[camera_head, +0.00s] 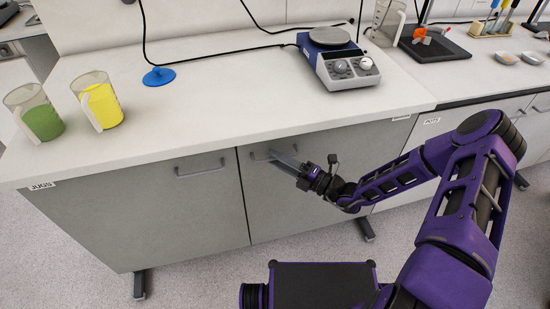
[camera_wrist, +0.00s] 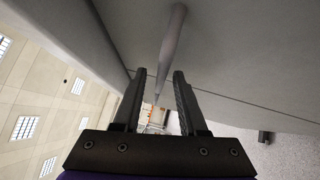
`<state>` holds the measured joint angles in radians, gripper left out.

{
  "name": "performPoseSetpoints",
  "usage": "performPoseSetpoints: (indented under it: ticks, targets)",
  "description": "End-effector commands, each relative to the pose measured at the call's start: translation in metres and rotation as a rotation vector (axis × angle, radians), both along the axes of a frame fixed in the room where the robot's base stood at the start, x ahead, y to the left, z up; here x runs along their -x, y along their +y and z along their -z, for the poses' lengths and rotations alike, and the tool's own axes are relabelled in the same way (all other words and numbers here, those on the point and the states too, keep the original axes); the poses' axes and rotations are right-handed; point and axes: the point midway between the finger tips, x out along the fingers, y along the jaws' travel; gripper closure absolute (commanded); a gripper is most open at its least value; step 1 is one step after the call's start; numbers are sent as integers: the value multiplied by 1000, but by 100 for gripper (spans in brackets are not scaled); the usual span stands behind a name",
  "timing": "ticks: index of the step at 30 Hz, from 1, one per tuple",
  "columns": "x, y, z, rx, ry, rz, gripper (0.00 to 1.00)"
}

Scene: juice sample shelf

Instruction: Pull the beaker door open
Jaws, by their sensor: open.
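The bench front has a left grey door (camera_head: 140,225) with a bar handle (camera_head: 200,169), and a right grey door (camera_head: 310,200). The right door has its own bar handle (camera_head: 262,155), partly hidden by my gripper (camera_head: 280,158). Both doors look shut. The label at the right door's upper right (camera_head: 401,117) is too small to read. In the wrist view, my gripper (camera_wrist: 159,73) is open, and the grey handle (camera_wrist: 171,45) runs in line with the gap between its fingers. I cannot tell whether a finger touches it.
A label reading JUGS (camera_head: 42,185) is at the bench's left end. A green-filled jug (camera_head: 40,122) and a yellow-filled jug (camera_head: 101,105) stand on the white worktop (camera_head: 220,110). A hot plate (camera_head: 340,68) stands at the back. The floor before the doors is clear.

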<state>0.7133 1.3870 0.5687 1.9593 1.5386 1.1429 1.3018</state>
Motion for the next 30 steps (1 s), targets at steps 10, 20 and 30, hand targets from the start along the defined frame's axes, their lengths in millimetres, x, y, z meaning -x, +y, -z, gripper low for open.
performPoseSetpoints:
  ticks: [10, 20, 30]
  targets:
    - [-4, 7, -1, 1, 1, 1, 58]
    - [-4, 7, -1, 1, 1, 1, 100]
    - [-4, 7, -1, 0, 0, 1, 100]
